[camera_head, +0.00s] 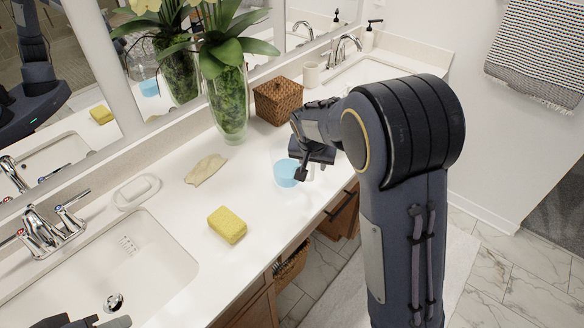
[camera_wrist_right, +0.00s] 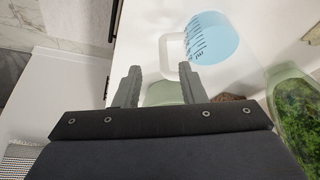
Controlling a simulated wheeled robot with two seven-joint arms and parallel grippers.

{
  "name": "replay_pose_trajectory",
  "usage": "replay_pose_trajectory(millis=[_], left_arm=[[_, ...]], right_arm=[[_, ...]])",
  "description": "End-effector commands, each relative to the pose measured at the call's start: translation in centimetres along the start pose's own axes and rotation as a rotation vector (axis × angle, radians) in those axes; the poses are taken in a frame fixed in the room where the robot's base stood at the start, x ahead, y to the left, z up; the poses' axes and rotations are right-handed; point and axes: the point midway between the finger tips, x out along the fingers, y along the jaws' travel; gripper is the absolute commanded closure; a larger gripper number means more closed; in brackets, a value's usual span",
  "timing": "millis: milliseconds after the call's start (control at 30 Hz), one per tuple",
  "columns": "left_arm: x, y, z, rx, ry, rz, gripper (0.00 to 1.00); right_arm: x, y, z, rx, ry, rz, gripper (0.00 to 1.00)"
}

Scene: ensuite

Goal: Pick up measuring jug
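The measuring jug (camera_head: 286,172) is a clear cup with blue contents or a blue lower part, standing on the white counter. In the right wrist view the jug (camera_wrist_right: 212,40) shows dark scale marks and a pale handle (camera_wrist_right: 163,55). My right gripper (camera_head: 302,168) is at the jug and partly covers it in the head view. In the right wrist view its fingers (camera_wrist_right: 158,76) are apart, with the handle just beyond the tips, close to the right finger; I cannot tell whether they touch. My left gripper (camera_head: 92,322) shows only partly at the bottom left edge.
A yellow sponge (camera_head: 227,224), a beige cloth (camera_head: 206,169) and a soap dish (camera_head: 137,191) lie left of the jug. A glass vase with plants (camera_head: 228,105) and a wicker basket (camera_head: 278,101) stand behind it. Sinks lie at both sides; the mirror is behind.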

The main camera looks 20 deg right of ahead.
Motion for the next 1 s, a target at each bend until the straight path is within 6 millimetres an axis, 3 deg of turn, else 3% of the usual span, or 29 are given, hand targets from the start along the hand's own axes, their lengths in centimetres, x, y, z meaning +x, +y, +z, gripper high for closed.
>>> replay_pose_trajectory(millis=[500,767,1000], left_arm=[[-1.5,0.7,-0.8,0.000,0.000,0.000,0.64],[-1.5,0.7,-0.8,0.000,0.000,0.000,0.64],[-1.5,0.7,-0.8,0.000,0.000,0.000,0.64]], right_arm=[[6.6,-0.4,-0.2,0.001,-0.004,0.001,0.63],[7.0,-0.5,-0.1,0.000,-0.004,-0.002,0.63],[7.0,-0.5,-0.1,0.000,-0.004,-0.001,0.91]])
